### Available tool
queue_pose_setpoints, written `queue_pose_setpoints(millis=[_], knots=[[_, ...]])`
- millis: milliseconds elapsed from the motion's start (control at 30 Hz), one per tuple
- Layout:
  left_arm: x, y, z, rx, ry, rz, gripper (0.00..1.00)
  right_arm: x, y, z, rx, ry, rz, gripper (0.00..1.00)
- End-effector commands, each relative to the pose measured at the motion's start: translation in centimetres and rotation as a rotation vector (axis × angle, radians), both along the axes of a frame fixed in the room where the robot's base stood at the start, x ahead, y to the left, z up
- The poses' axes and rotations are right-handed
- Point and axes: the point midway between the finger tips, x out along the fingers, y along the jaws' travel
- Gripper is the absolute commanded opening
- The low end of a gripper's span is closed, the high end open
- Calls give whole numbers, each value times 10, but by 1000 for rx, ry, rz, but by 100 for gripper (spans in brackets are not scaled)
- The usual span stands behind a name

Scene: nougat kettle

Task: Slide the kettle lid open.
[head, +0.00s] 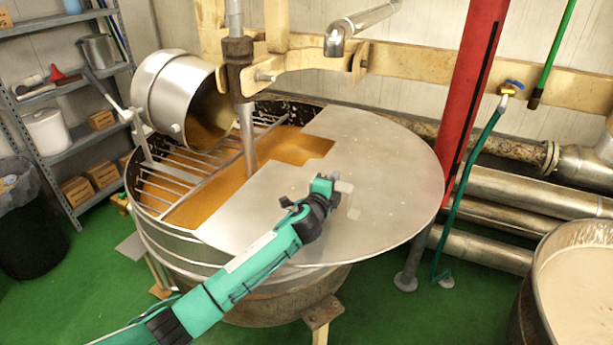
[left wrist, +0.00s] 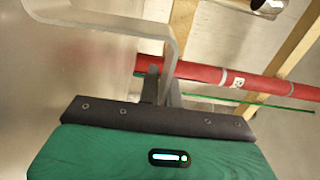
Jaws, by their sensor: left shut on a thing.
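The kettle (head: 190,255) is a large round metal vessel with an orange-brown mass (head: 200,208) showing in its left and back part. The flat metal lid (head: 385,150) covers its right part and sticks out past the rim on the right. My left gripper (head: 335,192) is over the lid, shut on the lid's handle (head: 346,200). In the left wrist view the handle (left wrist: 130,22) is a bent metal bar that runs down between the fingers (left wrist: 162,92). The lid's surface (left wrist: 45,70) fills the left side there. My right gripper is not in view.
A tilted metal pot (head: 175,95) sits over the grate (head: 175,178) at the kettle's left. A vertical stirrer shaft (head: 243,110) stands in the kettle. A red post (head: 470,100) and pipes (head: 545,190) are right of the lid. A vat (head: 585,280) stands front right.

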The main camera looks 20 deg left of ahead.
Motion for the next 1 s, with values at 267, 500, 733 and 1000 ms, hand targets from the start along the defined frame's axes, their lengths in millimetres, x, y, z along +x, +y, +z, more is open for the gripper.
queue_pose_setpoints(millis=[267,500,733,1000], knots=[[-7,-46,-3,-3,3,-3,0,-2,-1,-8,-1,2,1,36],[-8,-55,-2,1,4,0,0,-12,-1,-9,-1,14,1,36],[-8,-54,-2,1,4,1,0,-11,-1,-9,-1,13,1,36],[-8,-53,-2,1,3,2,27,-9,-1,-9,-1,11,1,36]])
